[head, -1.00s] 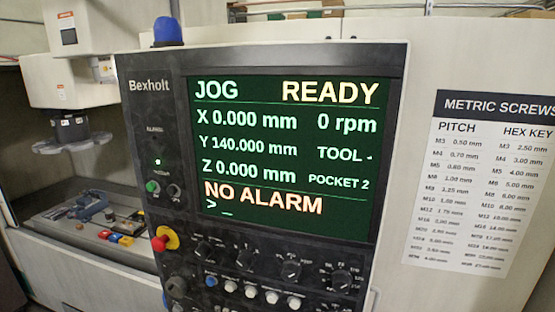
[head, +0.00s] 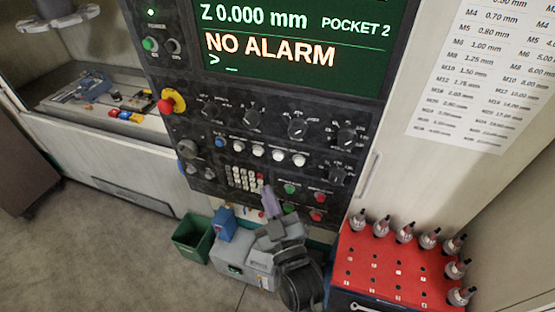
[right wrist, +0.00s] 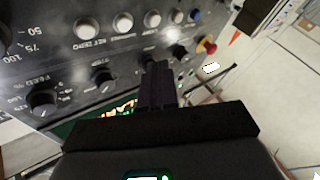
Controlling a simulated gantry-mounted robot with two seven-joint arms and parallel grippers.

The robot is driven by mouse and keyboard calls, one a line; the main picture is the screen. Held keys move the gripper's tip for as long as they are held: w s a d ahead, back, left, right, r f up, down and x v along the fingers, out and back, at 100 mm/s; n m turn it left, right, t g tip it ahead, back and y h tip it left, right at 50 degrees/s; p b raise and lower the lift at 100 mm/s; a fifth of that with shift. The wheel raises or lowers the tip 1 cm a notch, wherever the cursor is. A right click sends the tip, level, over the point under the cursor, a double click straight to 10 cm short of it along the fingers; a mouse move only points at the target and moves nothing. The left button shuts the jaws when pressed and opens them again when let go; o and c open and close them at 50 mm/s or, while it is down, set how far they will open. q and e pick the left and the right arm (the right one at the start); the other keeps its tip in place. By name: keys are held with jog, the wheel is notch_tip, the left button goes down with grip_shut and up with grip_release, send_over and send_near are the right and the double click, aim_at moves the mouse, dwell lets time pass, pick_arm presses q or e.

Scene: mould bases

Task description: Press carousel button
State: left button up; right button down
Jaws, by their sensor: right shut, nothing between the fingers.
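The black machine control panel (head: 220,120) fills the middle of the head view. It has a row of round buttons, one blue (head: 219,142) and several white (head: 257,151); I cannot read which is the carousel button. My right gripper (head: 268,190) is shut and empty, in front of the panel's lower part near the keypad (head: 243,178), below the white buttons. In the right wrist view the shut fingers (right wrist: 155,70) point at the panel, with white buttons (right wrist: 122,23) and the blue one (right wrist: 195,15) beyond the tips. Contact cannot be told. My left gripper is out of view.
A red emergency stop (head: 166,105) sits at the panel's left edge. Green (head: 289,188) and red (head: 320,197) buttons lie right of the fingers. A red rack (head: 392,266) with upright tool holders stands lower right. A green bin (head: 192,240) is on the floor.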

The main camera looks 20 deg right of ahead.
aim_at(278, 157)
jog(key=shift+s+a+r+n+t+y+b, duration=0.15)
jog(key=shift+a+n+y+b, duration=0.1)
jog(key=shift+a+n+y, duration=0.25)
jog(key=shift+s+a+r+n+t+y+b, duration=0.15)
jog(key=shift+a+n+y+b, duration=0.1)
jog(key=shift+a+n+y, duration=0.2)
jog(key=shift+f, duration=0.1)
jog(key=shift+w, duration=0.1)
jog(key=w+d+b, duration=0.2)
jog(key=w+d, duration=0.4)
jog(key=shift+w, duration=0.15)
